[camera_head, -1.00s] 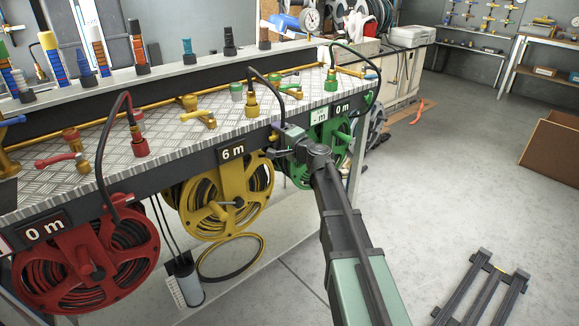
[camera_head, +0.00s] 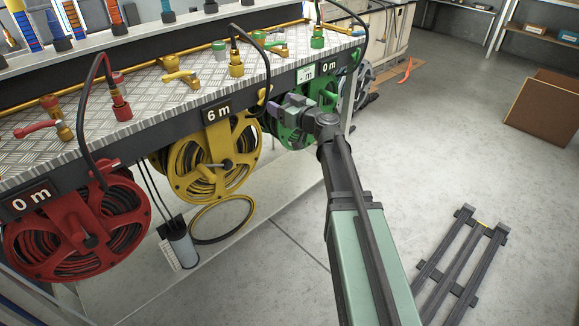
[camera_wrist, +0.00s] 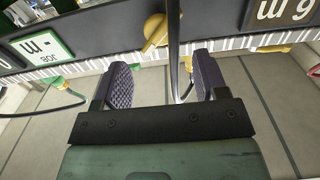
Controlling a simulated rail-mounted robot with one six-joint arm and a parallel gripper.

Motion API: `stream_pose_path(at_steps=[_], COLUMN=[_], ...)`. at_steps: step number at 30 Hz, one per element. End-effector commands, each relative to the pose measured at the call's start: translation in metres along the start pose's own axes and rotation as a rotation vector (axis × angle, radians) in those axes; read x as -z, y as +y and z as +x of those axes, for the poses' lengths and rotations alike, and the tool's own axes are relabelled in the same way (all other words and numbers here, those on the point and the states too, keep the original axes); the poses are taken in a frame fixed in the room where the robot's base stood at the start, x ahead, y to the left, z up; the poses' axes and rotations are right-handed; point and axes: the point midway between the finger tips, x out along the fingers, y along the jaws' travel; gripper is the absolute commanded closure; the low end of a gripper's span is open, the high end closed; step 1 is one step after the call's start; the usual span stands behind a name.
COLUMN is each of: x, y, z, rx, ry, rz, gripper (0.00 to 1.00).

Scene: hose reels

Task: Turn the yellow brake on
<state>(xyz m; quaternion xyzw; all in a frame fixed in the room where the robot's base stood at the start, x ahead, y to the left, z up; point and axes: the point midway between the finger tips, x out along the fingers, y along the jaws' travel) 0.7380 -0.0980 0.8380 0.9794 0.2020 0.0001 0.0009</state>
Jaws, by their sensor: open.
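The yellow brake (camera_wrist: 155,32), a small yellow knob with a lever, sits on the dark front rail of the bench in the wrist view. It lies beyond and between my fingers, and a black hose passes just beside it. In the head view my gripper hides most of it. My gripper (camera_head: 277,107) is open with nothing between its purple pads, in front of the rail right of the "6 m" display (camera_head: 217,111). In the wrist view my gripper (camera_wrist: 155,82) stands apart from the brake. The yellow reel (camera_head: 190,165) hangs below that display.
A red reel (camera_head: 75,232) hangs at left and a green reel (camera_head: 290,125) hangs close behind my gripper. Yellow taps (camera_head: 180,72) and hose fittings stand on the metal bench top. A grey cylinder (camera_head: 181,247) hangs below.

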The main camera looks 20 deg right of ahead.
Motion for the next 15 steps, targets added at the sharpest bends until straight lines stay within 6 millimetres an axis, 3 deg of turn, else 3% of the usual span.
stream_pose_path(at_steps=[3, 6, 11, 15], x=[0.0, -0.007, -0.035, -0.045], y=[-0.002, -0.013, -0.042, -0.072], z=[-0.034, -0.032, -0.047, -0.064], rx=[-0.003, 0.063, 0.145, 0.178], ry=[0.0, -0.047, -0.246, -0.454], rz=[0.001, 0.176, 0.325, 0.412], gripper=[0.34, 0.34, 0.34, 0.34])
